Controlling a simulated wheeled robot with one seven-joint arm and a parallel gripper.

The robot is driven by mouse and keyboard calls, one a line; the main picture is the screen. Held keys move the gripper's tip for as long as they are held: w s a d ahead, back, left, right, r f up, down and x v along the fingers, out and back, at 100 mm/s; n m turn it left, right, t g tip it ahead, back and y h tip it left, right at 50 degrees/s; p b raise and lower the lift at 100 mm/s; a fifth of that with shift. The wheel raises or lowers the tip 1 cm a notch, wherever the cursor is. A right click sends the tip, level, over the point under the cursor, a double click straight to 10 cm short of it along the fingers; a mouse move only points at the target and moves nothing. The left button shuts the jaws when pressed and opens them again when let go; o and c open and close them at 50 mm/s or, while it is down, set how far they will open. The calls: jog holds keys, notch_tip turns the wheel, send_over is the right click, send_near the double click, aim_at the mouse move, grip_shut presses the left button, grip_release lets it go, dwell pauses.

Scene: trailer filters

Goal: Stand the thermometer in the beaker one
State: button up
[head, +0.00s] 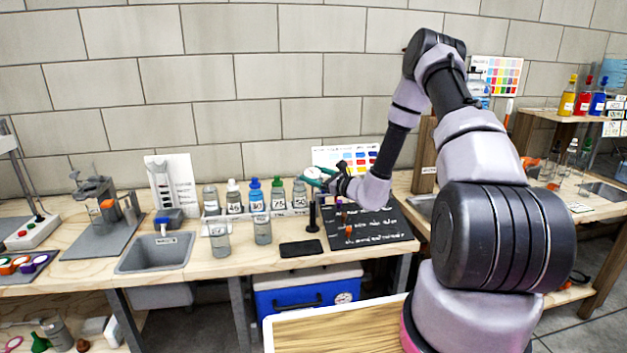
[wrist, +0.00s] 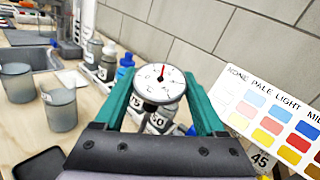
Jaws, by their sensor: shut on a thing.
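My gripper (head: 319,179) is raised over the bench, above the row of bottles' right end. Its green fingers (wrist: 159,72) are shut on the thermometer, whose round white dial with a red needle (wrist: 158,82) faces the wrist camera; the dial also shows small in the head view (head: 311,172). The thermometer's stem is hidden. Two beakers of greyish liquid stand on the bench left of the gripper: one nearer the sink (head: 219,238), one to its right (head: 262,229). They also show in the wrist view (wrist: 17,83) (wrist: 60,109). Their labels are too small to read surely.
Several capped bottles (head: 256,195) stand in a rack behind the beakers. A black upright post (head: 313,214) and a flat black pad (head: 301,249) are near the front. A sink (head: 155,253) lies left, a black board (head: 372,229) right. A colour chart (head: 340,157) stands behind.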

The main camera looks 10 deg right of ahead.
jog(key=shift+r, duration=2.9)
jog(key=shift+a, duration=0.1)
